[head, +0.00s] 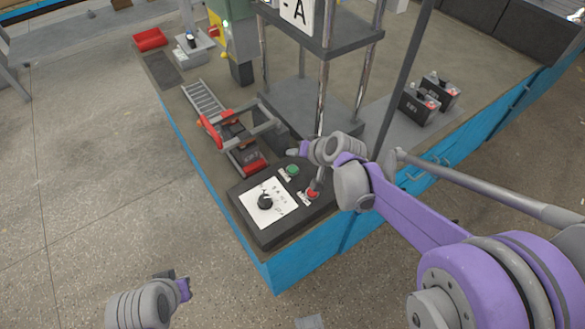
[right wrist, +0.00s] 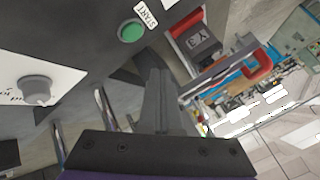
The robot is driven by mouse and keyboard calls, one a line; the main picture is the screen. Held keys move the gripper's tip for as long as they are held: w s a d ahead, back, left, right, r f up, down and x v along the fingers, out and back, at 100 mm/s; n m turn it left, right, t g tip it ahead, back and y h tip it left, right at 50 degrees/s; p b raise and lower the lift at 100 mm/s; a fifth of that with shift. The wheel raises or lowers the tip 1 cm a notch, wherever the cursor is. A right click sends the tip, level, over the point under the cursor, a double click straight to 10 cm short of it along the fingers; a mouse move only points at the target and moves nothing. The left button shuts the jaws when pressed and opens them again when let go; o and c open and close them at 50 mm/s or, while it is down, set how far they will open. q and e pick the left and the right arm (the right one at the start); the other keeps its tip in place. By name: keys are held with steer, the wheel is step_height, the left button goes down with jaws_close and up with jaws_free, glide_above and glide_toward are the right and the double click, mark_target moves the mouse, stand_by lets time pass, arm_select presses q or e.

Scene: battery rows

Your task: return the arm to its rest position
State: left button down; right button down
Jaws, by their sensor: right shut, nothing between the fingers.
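My right arm reaches in from the right in the head view. Its gripper (head: 284,138) is over the bench, just beyond the control box (head: 265,236). In the right wrist view the fingers (right wrist: 160,100) are shut with nothing between them. The green START button (right wrist: 131,31) lies above and left of the fingertips there, apart from them; it also shows in the head view (head: 292,170). My left gripper (head: 166,274) is at the lower left over bare floor, clear of the bench. Its fingers are too small to judge.
Two batteries (head: 420,103) stand at the right. Floor left of the bench is free.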

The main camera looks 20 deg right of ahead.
steer(key=shift+s, duration=0.1)
steer(key=s+d+r+n+g+h+p, duration=0.1)
steer(key=s+r+n+h+p, duration=0.1)
steer(key=s, duration=1.1)
steer(key=s+d+r+n+g+h+p, duration=0.1)
steer(key=s+r+h+p, duration=0.1)
steer(key=s, duration=1)
steer(key=shift+s+d+r+n+g+p, duration=0.3)
steer(key=shift+s+r+n+g+p, duration=0.1)
steer(key=shift+p, duration=0.25)
steer(key=shift+w, duration=0.1)
stand_by(2.1)
